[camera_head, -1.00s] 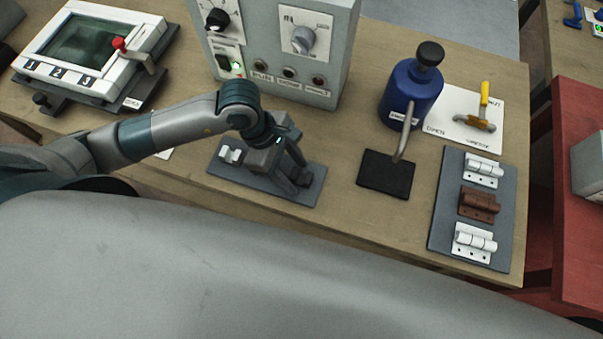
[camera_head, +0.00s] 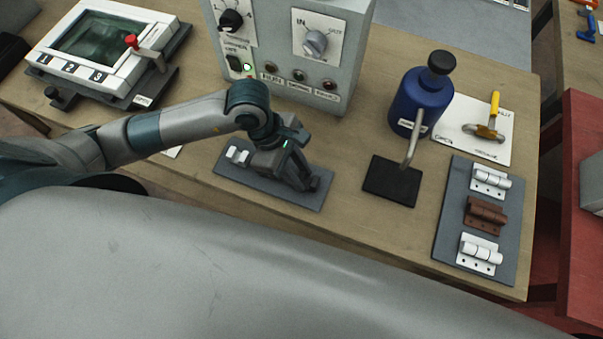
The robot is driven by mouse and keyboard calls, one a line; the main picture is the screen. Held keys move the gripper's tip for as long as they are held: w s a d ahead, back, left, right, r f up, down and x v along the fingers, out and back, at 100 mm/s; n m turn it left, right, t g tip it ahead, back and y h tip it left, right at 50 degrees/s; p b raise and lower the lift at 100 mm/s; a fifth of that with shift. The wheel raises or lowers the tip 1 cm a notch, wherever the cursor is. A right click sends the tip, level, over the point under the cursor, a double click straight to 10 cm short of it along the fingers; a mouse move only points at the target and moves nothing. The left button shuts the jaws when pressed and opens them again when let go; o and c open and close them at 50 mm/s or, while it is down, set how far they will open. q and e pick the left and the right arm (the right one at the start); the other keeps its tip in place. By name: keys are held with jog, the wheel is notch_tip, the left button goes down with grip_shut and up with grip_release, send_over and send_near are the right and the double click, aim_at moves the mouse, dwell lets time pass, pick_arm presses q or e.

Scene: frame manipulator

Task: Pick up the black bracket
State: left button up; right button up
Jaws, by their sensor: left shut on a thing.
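My left gripper (camera_head: 306,184) reaches in from the left and points down at the right part of a grey plate (camera_head: 262,188). It is shut on a dark piece (camera_head: 314,184) at its fingertips, which looks like the black bracket. The piece is mostly hidden by the fingers, and I cannot tell whether it is touching the plate or just above it. A white bracket (camera_head: 238,155) lies on the left end of the same plate. My right gripper is not in view.
A grey control box (camera_head: 285,60) stands close behind the gripper. A blue bottle (camera_head: 420,98) stands to the right, behind a black pad (camera_head: 391,181). Another grey plate (camera_head: 452,215) holds two white brackets and a brown one (camera_head: 485,215). A screen device (camera_head: 95,45) is at the back left.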

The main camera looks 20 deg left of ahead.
aim_at(300, 176)
pick_arm(q)
jog(key=shift+r+b, duration=0.3)
jog(key=shift+r, duration=0.3)
jog(key=shift+r+b, duration=0.45)
jog(key=shift+r, duration=0.5)
jog(key=shift+s+d+r+b, duration=0.3)
jog(key=shift+s+r, duration=0.2)
jog(key=shift+s, duration=0.05)
jog(key=shift+s+d+r+b, duration=0.25)
jog(key=shift+s+d+r, duration=0.05)
jog(key=shift+s+r, duration=0.25)
jog(key=s+d+r+p, duration=0.4)
jog(key=s+p, duration=0.4)
jog(key=p, duration=0.4)
jog(key=shift+d+r, duration=0.15)
jog(key=shift+r, duration=0.65)
